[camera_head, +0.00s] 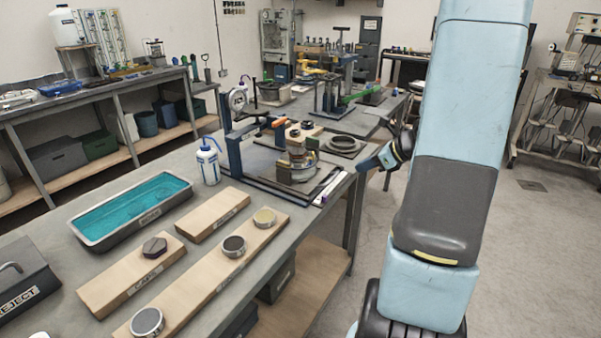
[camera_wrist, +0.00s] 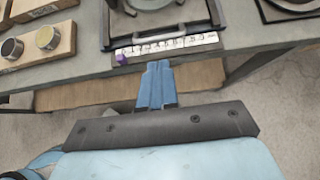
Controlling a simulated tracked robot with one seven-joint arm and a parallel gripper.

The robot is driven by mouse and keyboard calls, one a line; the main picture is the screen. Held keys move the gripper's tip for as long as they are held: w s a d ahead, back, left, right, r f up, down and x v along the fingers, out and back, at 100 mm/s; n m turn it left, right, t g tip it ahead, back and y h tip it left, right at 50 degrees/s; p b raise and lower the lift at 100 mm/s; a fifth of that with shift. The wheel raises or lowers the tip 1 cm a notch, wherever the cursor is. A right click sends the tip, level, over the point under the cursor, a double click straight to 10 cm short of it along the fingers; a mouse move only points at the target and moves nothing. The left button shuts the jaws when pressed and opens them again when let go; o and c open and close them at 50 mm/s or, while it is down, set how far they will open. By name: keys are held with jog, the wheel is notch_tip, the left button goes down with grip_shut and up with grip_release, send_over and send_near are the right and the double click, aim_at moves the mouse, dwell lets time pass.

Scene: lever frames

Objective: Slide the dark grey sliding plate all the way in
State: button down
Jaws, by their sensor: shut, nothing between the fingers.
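The dark grey sliding plate (camera_wrist: 197,14) lies in a low black-edged frame near the bench's front edge. A metal bar handle (camera_wrist: 148,37) runs along its near side, and a round metal piece sits on it at the top of the wrist view. In the head view the plate is partly hidden by the fixture (camera_head: 299,168) standing on it. My gripper (camera_wrist: 158,66) has its blue fingers together, empty, pointing at the handle side from just off the bench edge. It also shows small in the head view (camera_head: 364,165), right of the frame and apart from it.
A white marked scale strip (camera_wrist: 165,48) with a purple marker (camera_wrist: 121,59) lies between my fingers and the handle. A white squeeze bottle (camera_head: 209,165), a teal tray (camera_head: 130,210) and wooden boards (camera_head: 205,284) stand left on the bench. The floor to the right is clear.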

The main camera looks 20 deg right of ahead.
aim_at(305, 160)
jog(key=shift+x, duration=4.35)
jog(key=shift+w+a, duration=1.85)
jog(key=shift+w, duration=0.5)
jog(key=shift+w+a, duration=1.8)
jog(key=shift+w, duration=0.5)
jog(key=shift+w+a, duration=1.85)
jog(key=shift+w, duration=0.5)
jog(key=shift+s+d+f+v, duration=0.1)
jog(key=shift+s+f+v, duration=0.1)
jog(key=shift+v, duration=0.9)
jog(key=shift+s+d+f+v, duration=0.1)
jog(key=shift+f+v, duration=0.1)
jog(key=shift+v, duration=0.95)
jog(key=shift+s+d+f+v, duration=0.1)
jog(key=shift+f+v, duration=0.1)
jog(key=shift+v, duration=0.9)
